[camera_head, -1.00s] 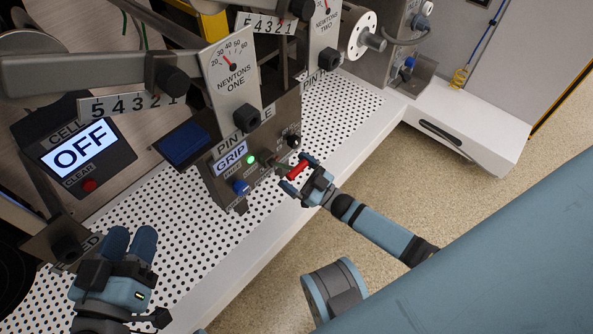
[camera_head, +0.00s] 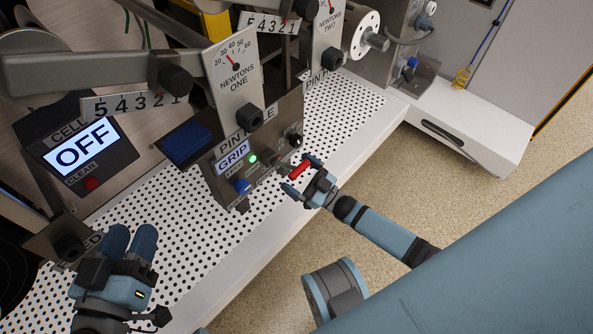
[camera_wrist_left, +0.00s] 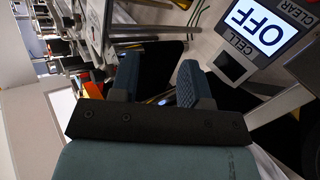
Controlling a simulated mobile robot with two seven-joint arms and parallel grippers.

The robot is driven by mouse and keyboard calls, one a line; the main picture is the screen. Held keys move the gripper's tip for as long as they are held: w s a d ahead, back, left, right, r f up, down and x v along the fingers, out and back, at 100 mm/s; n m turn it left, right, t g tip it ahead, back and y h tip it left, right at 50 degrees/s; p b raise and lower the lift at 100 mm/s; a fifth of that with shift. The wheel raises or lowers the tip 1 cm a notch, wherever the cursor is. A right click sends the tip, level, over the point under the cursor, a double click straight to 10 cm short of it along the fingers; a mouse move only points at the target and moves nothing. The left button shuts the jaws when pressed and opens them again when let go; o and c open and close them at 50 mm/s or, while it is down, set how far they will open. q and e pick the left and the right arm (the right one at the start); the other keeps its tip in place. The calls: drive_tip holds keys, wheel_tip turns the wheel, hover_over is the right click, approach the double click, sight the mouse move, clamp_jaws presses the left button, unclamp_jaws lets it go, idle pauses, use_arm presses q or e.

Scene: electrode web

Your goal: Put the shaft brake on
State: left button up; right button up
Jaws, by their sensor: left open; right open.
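A red-handled lever (camera_head: 301,169) sticks out from the front of the dark pintle panel (camera_head: 223,186), beside a lit green lamp. I cannot read a label that marks it as the shaft brake. My right gripper (camera_head: 302,175) is open, with its fingertips on either side of the red handle; I cannot tell whether they touch it. My left gripper (camera_head: 131,240) is open and empty over the bench at the lower left. It also shows in the left wrist view (camera_wrist_left: 158,78), with its two fingers apart and nothing between them.
The cell display (camera_head: 84,150) reads OFF and has a red clear button; it also shows in the left wrist view (camera_wrist_left: 262,28). Dial plates (camera_head: 235,80) and scale arms stand over the perforated white bench (camera_head: 345,110). A flanged shaft (camera_head: 362,36) is at the back.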

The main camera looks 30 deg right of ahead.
use_arm(q)
wheel_tip(320, 180, up, 3)
drive_tip(key=shift+r+t+p, duration=0.2)
drive_tip(key=shift+t+p, duration=0.5)
drive_tip(key=shift+p, duration=0.3)
use_arm(e)
drive_tip(key=v, duration=1.3)
